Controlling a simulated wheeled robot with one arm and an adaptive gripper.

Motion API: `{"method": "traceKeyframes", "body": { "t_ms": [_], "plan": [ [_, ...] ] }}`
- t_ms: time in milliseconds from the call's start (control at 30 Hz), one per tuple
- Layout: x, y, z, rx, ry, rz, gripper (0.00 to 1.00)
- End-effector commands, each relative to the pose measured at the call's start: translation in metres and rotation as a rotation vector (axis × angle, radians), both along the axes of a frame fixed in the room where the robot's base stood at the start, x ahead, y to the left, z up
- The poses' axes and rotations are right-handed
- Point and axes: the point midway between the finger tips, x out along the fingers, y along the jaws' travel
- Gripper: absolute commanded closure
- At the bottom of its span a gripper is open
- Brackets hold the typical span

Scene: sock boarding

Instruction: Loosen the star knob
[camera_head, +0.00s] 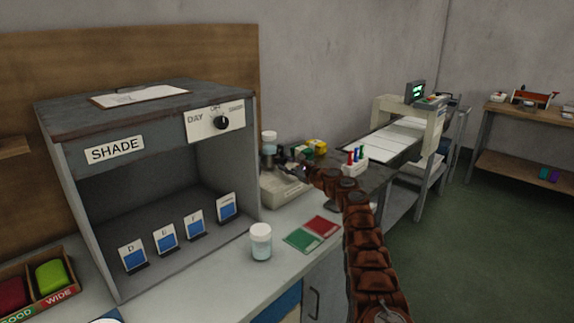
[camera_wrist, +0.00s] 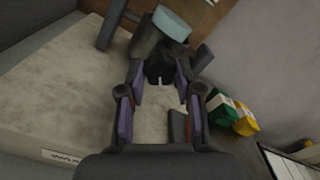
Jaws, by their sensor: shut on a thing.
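My gripper (camera_wrist: 160,85) shows in the wrist view with its two dark, purple-padded fingers reaching to either side of a dark knob (camera_wrist: 159,68), which looks like the star knob. The fingertips are closed on it. Part of the knob is hidden by the fingers, and its lobes are hard to make out. It sits by a dark grey holder (camera_wrist: 146,40) on a pale machine base (camera_wrist: 60,85). In the head view my gripper (camera_head: 304,170) is small, at the pale machine (camera_head: 284,190), and the knob cannot be made out clearly there.
Green and yellow bottles (camera_wrist: 243,122) are close on the right. A shade box (camera_head: 150,190), a white-lidded jar (camera_head: 261,242) and red and green swatches (camera_head: 313,233) are on the bench. A marker rack (camera_head: 354,166) stands right.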

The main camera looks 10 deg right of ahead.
Motion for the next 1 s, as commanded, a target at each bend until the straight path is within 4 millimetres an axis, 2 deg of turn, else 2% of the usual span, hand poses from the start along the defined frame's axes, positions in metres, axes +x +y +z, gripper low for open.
{"method": "traceKeyframes", "body": {
  "t_ms": [1000],
  "plan": [
    [0.0001,-0.0001,0.0011,-0.779,-0.566,-0.002,1.0]
  ]
}}
